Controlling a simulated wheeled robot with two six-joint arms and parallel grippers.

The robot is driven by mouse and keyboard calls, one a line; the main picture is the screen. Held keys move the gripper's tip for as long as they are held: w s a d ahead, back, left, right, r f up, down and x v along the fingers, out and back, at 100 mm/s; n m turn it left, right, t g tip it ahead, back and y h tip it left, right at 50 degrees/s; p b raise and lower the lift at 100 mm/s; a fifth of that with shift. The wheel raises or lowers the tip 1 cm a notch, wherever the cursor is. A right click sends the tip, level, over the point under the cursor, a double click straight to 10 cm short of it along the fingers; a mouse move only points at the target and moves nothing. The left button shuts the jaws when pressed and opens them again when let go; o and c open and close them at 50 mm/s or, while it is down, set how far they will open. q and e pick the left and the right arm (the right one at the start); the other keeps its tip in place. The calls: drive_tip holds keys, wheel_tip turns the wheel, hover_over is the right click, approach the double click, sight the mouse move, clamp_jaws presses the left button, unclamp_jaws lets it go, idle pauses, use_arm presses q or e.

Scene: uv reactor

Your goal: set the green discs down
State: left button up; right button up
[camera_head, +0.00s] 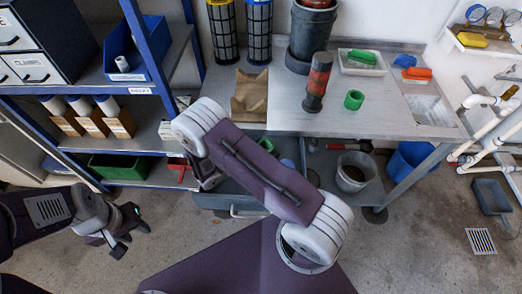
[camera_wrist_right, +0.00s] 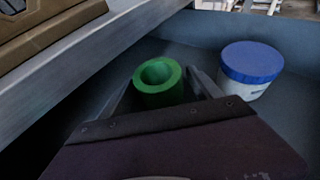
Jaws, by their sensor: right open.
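One green disc (camera_head: 354,99), a thick ring with a hole, stands on the grey worktop right of a dark bottle with an orange band. Another green disc (camera_wrist_right: 158,82) is in the open drawer (camera_head: 260,207), between the spread fingers of my right gripper (camera_wrist_right: 163,88). The fingers flank it; I cannot tell whether either touches it. In the head view my right arm hides most of the drawer and that gripper's fingertips. My left gripper (camera_head: 125,236) hangs over the floor at the left, empty, its fingers apart.
A white jar with a blue lid (camera_wrist_right: 252,63) stands in the drawer right of the disc. The worktop edge (camera_wrist_right: 95,75) runs close on the left. A grey bucket (camera_head: 355,171) stands below. Blue shelving (camera_head: 150,45) is at the left.

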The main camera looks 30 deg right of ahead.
drive_tip(key=p+v, duration=0.1)
drive_tip(key=v, duration=1.1)
drive_tip(key=shift+r, duration=0.1)
